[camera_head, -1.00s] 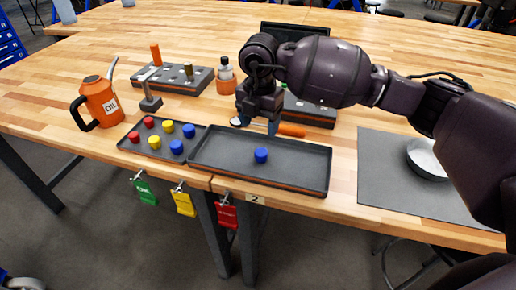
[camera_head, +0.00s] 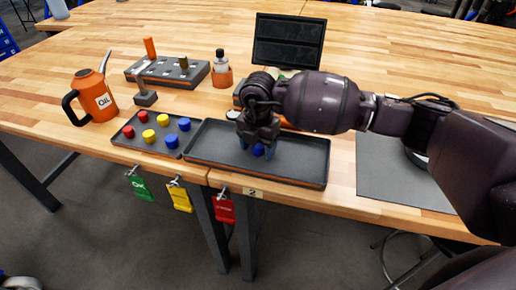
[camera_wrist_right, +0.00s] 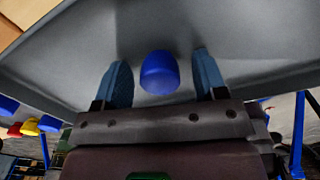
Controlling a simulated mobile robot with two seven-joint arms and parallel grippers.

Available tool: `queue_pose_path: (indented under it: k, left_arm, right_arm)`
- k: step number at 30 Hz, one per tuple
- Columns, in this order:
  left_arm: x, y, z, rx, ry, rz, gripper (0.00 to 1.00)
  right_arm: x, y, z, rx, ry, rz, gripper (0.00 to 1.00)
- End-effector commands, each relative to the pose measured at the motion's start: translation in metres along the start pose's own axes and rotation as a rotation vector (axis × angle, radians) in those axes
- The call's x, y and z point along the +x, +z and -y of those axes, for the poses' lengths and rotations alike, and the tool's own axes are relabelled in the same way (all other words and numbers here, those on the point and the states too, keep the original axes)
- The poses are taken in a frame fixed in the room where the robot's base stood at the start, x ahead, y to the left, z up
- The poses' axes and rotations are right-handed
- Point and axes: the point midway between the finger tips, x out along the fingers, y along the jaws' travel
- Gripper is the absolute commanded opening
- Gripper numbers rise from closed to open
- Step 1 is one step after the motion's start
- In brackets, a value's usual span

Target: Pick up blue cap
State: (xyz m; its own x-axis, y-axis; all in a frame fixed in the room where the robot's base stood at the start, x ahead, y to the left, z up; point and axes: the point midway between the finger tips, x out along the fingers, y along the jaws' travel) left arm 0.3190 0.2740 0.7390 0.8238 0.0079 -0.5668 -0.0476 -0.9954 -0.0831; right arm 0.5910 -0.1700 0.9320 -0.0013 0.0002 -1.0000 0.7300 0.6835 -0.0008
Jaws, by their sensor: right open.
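A blue cap (camera_head: 258,150) sits in the larger dark tray (camera_head: 210,140), partly hidden behind my right gripper in the head view. In the right wrist view the blue cap (camera_wrist_right: 159,73) lies between the two blue fingertips, with a gap on either side. My right gripper (camera_head: 258,147) is open and low over the tray; its fingers also show in the right wrist view (camera_wrist_right: 163,80). Two other blue caps, one of them here (camera_head: 184,124), sit in the smaller tray (camera_head: 122,140) to the left. My left gripper is not in view.
Red caps and yellow caps (camera_head: 149,136) share the smaller tray. An orange oil can (camera_head: 96,98) stands at the left. A bottle in an orange holder (camera_head: 221,72) and a dark screen-like panel (camera_head: 289,42) stand behind. A grey mat (camera_head: 385,175) lies at the right.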

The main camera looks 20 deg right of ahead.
Motion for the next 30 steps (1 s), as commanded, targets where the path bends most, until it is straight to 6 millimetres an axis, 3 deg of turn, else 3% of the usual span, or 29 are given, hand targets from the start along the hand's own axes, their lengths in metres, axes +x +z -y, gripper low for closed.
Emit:
queue_pose_path:
  k: [5, 17, 26, 30]
  left_arm:
    - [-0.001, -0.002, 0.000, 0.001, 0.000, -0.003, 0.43]
    - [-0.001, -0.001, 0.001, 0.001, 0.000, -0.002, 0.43]
    - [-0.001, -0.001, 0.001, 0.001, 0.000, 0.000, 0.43]
    - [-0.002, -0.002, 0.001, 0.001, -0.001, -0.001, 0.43]
  right_arm:
    - [-0.001, 0.000, 0.000, 0.000, 0.001, 0.001, 0.62]
    - [-0.001, 0.000, 0.000, 0.000, 0.001, 0.001, 0.01]
    - [-0.002, 0.000, 0.000, 0.000, 0.001, 0.001, 0.00]
    - [-0.012, 0.001, -0.001, 0.000, 0.002, 0.003, 0.00]
